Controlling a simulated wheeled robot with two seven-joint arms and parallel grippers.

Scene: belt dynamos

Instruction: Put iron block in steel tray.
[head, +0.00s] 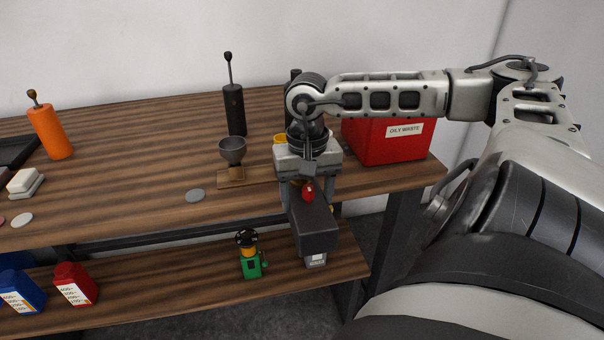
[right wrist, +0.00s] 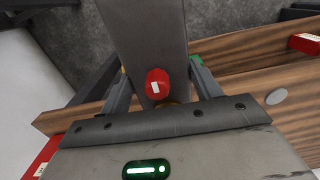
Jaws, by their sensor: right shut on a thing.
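A long dark grey block (head: 315,225) is held in my right gripper (head: 310,190); I take it for the iron block. In the right wrist view the block (right wrist: 145,30) lies between the two fingers of the gripper (right wrist: 160,85). A dark tray (head: 14,152), likely the steel tray, is cut off by the left edge of the head view, on the upper shelf. My left gripper is out of view.
On the upper shelf stand an orange grinder (head: 50,125), a black grinder (head: 234,108), a grey cup on a wooden stand (head: 231,150) and a red oily waste bin (head: 385,142). The lower shelf holds a green device (head: 251,262), a red bottle (head: 76,284) and a blue bottle (head: 20,292).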

